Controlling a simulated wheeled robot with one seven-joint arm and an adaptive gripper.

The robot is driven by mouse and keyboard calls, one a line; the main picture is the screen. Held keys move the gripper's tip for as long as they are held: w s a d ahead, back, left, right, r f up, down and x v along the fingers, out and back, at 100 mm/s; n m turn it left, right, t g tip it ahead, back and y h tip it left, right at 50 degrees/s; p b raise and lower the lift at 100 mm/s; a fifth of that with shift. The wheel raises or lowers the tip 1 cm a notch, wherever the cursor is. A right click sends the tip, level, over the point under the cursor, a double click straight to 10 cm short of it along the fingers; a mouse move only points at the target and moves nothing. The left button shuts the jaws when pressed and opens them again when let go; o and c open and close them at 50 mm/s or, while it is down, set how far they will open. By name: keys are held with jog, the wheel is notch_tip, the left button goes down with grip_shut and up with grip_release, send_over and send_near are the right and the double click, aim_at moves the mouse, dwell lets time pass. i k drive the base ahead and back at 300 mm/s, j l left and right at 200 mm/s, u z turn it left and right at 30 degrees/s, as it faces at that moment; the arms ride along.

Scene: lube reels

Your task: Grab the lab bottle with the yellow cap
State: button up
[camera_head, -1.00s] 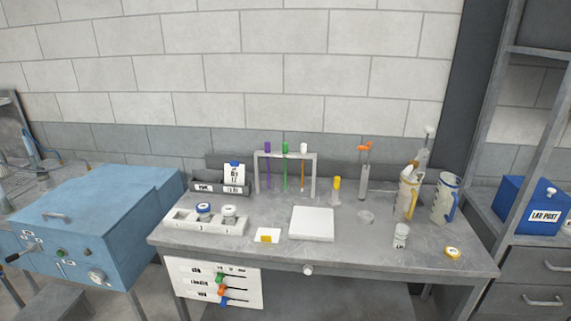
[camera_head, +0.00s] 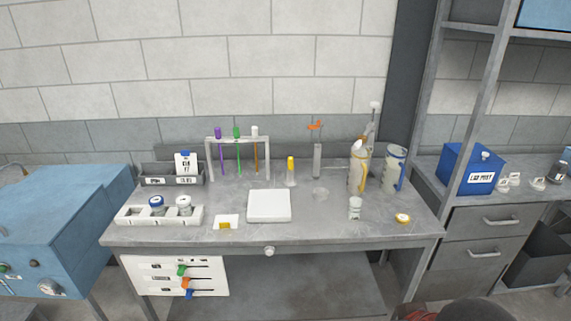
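A small slim container with a yellow top (camera_head: 291,170) stands upright on the grey workbench (camera_head: 330,232), right of the test tube rack. Its lower part is pale; it is too small to tell whether it is a bottle. A round yellow cap-like piece (camera_head: 403,218) lies flat near the bench's right front, apart from a small clear and white jar (camera_head: 355,208) to its left. A tall pale bottle with a yellow strip (camera_head: 358,168) stands behind that jar. My gripper is not in view.
A rack (camera_head: 238,138) holds purple, green and orange tubes. A white flat plate (camera_head: 269,205) and a white tray with jars (camera_head: 160,214) occupy the bench. A white and blue jug (camera_head: 395,168) stands at right. A blue box (camera_head: 470,168) sits on the shelf.

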aim_at(355, 202)
jog(key=i+j, duration=0.25)
jog(key=j, duration=0.15)
jog(key=i+j, duration=0.55)
jog(key=j, duration=0.2)
jog(key=j+z, duration=0.1)
jog(key=z, duration=0.3)
jog(key=i+j+z, duration=0.1)
jog(key=z, duration=0.3)
jog(key=j+z, duration=0.25)
jog(key=z, duration=0.15)
